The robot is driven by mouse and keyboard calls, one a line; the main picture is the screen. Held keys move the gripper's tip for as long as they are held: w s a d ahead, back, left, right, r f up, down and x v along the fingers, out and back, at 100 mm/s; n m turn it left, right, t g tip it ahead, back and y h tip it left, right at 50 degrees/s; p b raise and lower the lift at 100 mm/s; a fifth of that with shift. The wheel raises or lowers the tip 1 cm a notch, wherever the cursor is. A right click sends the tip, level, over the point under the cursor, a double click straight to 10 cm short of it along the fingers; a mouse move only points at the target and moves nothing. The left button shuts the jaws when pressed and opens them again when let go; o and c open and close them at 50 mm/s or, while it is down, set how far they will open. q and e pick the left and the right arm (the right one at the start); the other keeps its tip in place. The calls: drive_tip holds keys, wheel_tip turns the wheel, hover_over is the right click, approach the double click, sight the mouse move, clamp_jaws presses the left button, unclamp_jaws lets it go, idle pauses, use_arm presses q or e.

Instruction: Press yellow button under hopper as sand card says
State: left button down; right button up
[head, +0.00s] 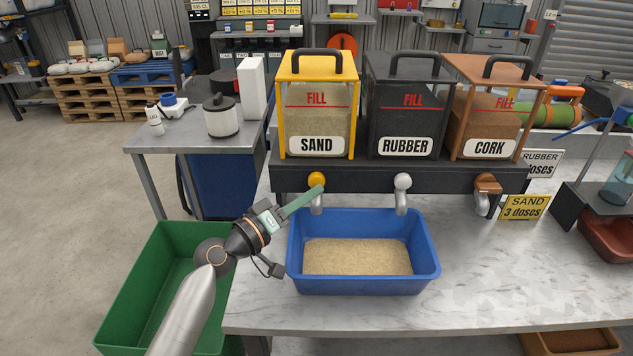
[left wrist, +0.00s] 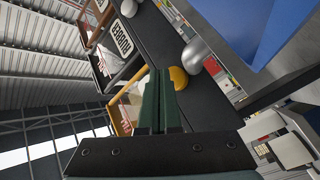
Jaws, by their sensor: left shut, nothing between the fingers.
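The yellow sand hopper (head: 317,67) stands at the left of the hopper row, partly full of sand. The yellow button (head: 317,179) is on the dark rail below it, above a spout; it also shows in the left wrist view (left wrist: 179,79). My left gripper (head: 319,190) is shut and empty, its fingertips right by the button; whether they touch cannot be told. The yellow sand card (head: 524,207) reads "SAND 3 doses". A blue tub (head: 366,286) under the spouts holds a layer of sand (head: 357,257). My right gripper is not in view.
The rubber hopper (head: 407,95) with a grey button (head: 403,181) and the cork hopper (head: 488,100) with a brown button (head: 487,182) stand to the right. A white rubber card (head: 543,162) is partly hidden. A green bin (head: 133,297) lies left of the marble counter (head: 480,280).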

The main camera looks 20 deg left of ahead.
use_arm(q)
drive_tip(key=s, duration=0.2)
drive_tip(key=s+d+p, duration=0.1)
drive_tip(key=s, duration=0.1)
drive_tip(key=shift+s+d, duration=0.2)
drive_tip(key=shift+s, duration=0.2)
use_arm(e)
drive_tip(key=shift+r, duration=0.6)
